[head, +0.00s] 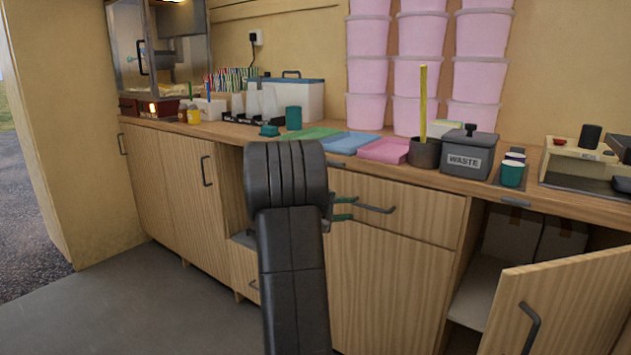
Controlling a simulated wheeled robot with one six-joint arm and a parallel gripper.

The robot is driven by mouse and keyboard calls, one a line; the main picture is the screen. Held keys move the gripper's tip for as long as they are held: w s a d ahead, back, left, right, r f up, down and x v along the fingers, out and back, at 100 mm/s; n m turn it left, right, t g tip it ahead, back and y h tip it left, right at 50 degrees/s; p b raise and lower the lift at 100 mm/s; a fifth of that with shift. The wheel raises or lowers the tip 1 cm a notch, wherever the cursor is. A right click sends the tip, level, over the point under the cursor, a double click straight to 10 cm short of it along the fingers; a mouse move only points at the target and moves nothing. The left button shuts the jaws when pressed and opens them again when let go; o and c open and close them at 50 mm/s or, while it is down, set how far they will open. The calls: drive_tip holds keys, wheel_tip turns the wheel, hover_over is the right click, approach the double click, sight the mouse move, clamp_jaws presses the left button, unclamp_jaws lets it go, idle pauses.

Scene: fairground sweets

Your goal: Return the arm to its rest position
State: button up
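My arm (290,240) rises from the bottom middle of the head view, and its dark links cover part of the counter front. My gripper (344,209) shows just right of the arm, in front of the wooden drawer (420,212). Its two green-tipped fingers are apart, with nothing visible between them. The drawer's dark handle (376,209) is just to the right of the fingertips; I cannot tell how far apart they are in depth. Most of the gripper body is hidden behind my arm.
A cupboard door (560,305) stands open at lower right. The worktop (460,182) holds a waste bin (466,150), a pink tray (384,150), a blue tray (350,142) and a teal cup (512,174). Pink tubs (480,78) are stacked behind. Grey floor (170,305) is clear at lower left.

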sight(369, 207)
drive_tip(key=b+x, duration=0.1)
drive_tip(key=x, duration=0.8)
drive_tip(key=shift+f, duration=0.1)
drive_tip(key=s+a+r+p, duration=0.2)
drive_tip(key=s+a+p, duration=0.6)
drive_tip(key=s+a, duration=1.8)
drive_tip(key=shift+s+a+r+p, duration=0.25)
drive_tip(key=shift+s+r+p, duration=0.05)
drive_tip(key=shift+s, duration=0.55)
